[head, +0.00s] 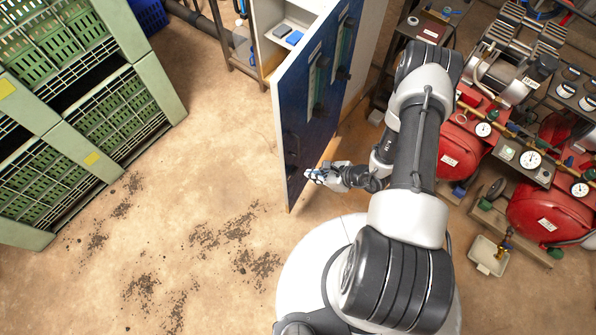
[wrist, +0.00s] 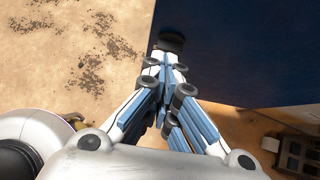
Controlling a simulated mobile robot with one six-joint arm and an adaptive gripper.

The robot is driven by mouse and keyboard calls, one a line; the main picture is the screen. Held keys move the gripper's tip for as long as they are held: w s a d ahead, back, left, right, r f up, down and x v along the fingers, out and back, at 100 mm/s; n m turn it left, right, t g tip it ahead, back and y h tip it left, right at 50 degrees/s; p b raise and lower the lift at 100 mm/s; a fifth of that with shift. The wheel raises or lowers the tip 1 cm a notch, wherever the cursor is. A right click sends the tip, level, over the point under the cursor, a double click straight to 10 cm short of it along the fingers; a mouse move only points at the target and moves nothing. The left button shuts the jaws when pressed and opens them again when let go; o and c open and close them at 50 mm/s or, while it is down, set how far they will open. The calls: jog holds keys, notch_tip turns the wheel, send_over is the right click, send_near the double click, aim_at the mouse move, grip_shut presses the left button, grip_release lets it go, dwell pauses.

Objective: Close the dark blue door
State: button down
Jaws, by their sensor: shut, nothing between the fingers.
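The dark blue door (head: 316,100) stands wide open from a pale cabinet (head: 268,22) in the head view, swung out toward me. Its dark blue face also fills the upper right of the wrist view (wrist: 240,60). My gripper (head: 313,176) is at the door's lower part, close to its blue face near the bottom edge. In the wrist view my gripper (wrist: 172,45) is shut and empty, its fingertips next to the door's left edge. I cannot tell whether they touch it.
Stacked green crates (head: 90,110) stand at the left. Red tanks (head: 462,150) with gauges and pipes crowd the right. A small tray (head: 489,256) lies on the floor at the right. The sandy floor (head: 200,150) between crates and door is clear apart from scattered dirt.

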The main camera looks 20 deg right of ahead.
aim_at(289, 171)
jog(key=shift+w+a+f+b, duration=0.2)
jog(key=shift+w+a+f, duration=0.1)
jog(key=shift+w+a, duration=0.45)
jog(key=shift+w+a+f+b, duration=0.25)
jog(key=shift+w+a+f, duration=0.05)
jog(key=shift+w+a, duration=0.35)
jog(key=shift+w+a+f+b, duration=0.2)
jog(key=shift+w+a+f, duration=0.1)
jog(key=shift+w+a, duration=0.45)
jog(key=shift+a, duration=0.15)
